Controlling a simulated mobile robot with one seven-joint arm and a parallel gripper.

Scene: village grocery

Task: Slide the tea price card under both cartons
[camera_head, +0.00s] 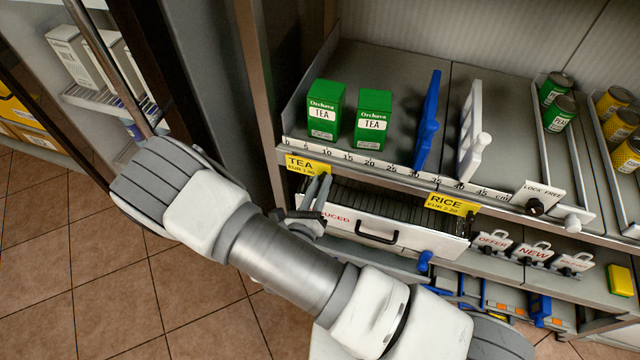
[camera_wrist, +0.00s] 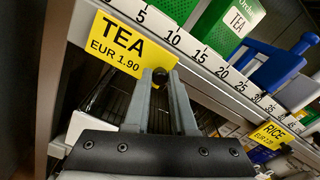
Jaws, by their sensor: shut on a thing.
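The yellow tea price card (camera_head: 306,164) hangs on the shelf-front rail at the left end of the scale, reading TEA EUR 1.90 in the wrist view (camera_wrist: 118,45). Two green tea cartons stand upright on the shelf above, a left carton (camera_head: 325,110) and a right carton (camera_head: 372,118). The card sits left of the right carton and only partly below the left one. My gripper (camera_head: 321,184) is at the card's right edge. In the wrist view, its fingers (camera_wrist: 161,76) are closed on a small dark knob by the card.
The yellow rice price card (camera_head: 452,204) is farther right on the same rail. Blue (camera_head: 428,120) and white (camera_head: 471,130) dividers stand right of the cartons. A drawer with a black handle (camera_head: 376,233) lies below the rail. The rail between the price cards looks clear.

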